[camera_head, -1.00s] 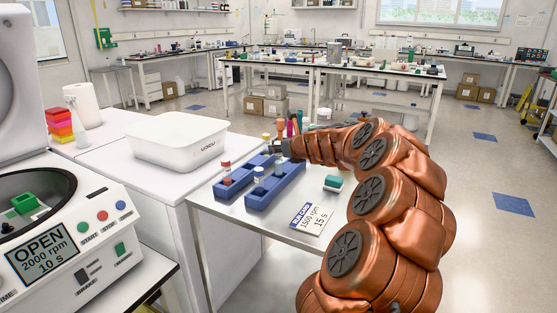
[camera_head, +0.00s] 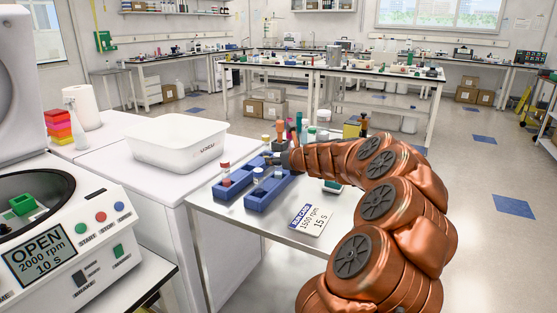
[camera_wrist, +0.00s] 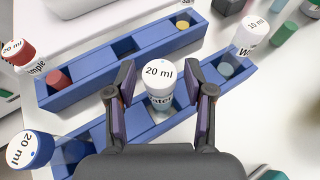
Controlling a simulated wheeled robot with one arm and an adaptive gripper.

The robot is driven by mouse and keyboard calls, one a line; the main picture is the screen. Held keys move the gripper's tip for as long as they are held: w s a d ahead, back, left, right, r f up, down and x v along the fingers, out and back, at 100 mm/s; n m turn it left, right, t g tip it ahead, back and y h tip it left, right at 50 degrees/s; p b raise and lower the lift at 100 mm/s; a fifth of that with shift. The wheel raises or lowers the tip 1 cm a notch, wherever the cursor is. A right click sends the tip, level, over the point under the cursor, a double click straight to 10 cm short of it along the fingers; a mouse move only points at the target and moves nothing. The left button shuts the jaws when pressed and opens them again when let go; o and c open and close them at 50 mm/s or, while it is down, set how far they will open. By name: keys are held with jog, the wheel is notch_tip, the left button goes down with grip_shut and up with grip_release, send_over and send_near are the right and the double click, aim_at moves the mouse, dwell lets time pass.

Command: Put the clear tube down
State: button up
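The clear tube (camera_wrist: 159,78), with a white "20 ml" top and a water label, stands between my gripper's fingers in the wrist view. Its lower end appears to be in a slot of the nearer blue rack (camera_wrist: 98,135); the exact depth is hard to tell. My gripper (camera_wrist: 165,94) is open, with a visible gap between each finger and the tube. In the head view my gripper (camera_head: 284,160) is low over the right part of the racks, and the tube is mostly hidden there.
A red-capped tube (camera_wrist: 17,52), a blue-capped tube (camera_wrist: 30,148) and a white-topped "10 ml" tube (camera_wrist: 254,29) stand close by. A second blue rack (camera_wrist: 88,75) lies behind. A run card (camera_head: 308,219) is on the table; an open centrifuge (camera_head: 60,225) is at left.

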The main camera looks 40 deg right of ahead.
jog(key=shift+r, duration=0.1)
jog(key=v, duration=1.2)
jog(key=shift+p, duration=0.4)
